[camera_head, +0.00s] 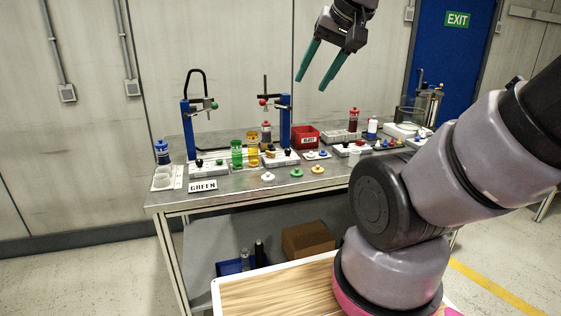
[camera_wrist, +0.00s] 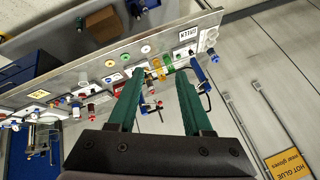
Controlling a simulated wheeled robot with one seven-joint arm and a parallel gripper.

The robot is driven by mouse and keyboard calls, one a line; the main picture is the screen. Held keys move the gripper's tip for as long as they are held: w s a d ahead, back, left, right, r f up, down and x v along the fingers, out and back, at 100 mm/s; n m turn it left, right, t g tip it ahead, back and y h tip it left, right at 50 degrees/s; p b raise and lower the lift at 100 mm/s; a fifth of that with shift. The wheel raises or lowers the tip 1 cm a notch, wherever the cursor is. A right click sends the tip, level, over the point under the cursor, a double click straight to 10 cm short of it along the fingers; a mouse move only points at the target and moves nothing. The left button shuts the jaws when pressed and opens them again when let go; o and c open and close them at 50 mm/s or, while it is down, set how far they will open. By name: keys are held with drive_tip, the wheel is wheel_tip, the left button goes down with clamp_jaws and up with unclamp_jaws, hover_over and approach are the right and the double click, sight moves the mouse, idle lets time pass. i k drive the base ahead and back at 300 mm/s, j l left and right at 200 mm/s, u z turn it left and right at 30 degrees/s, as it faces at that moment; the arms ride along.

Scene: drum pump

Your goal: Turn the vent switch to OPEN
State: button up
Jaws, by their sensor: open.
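My gripper (camera_head: 309,85) is open and empty, high above the back of the workbench (camera_head: 225,184), its green fingers pointing down and left. In the wrist view my gripper (camera_wrist: 159,72) shows both fingers apart, with the bench tilted beyond them. Several small knobs and switches sit on white bases on the bench. A white base with dark and blue knobs (camera_head: 318,155) is near the middle, and another switch box (camera_head: 350,149) is to its right. I cannot tell which is the vent switch, and no OPEN marking is readable.
Two blue posts (camera_head: 285,122) with fittings rise at the bench's left half. A red bin (camera_head: 305,138), green cylinder (camera_head: 237,154), and white, green and yellow discs (camera_head: 296,173) are on the bench. My arm hides part of the bench's right.

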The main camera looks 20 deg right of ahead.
sight(269, 154)
drive_tip(key=i+l, duration=0.75)
drive_tip(key=i, duration=0.25)
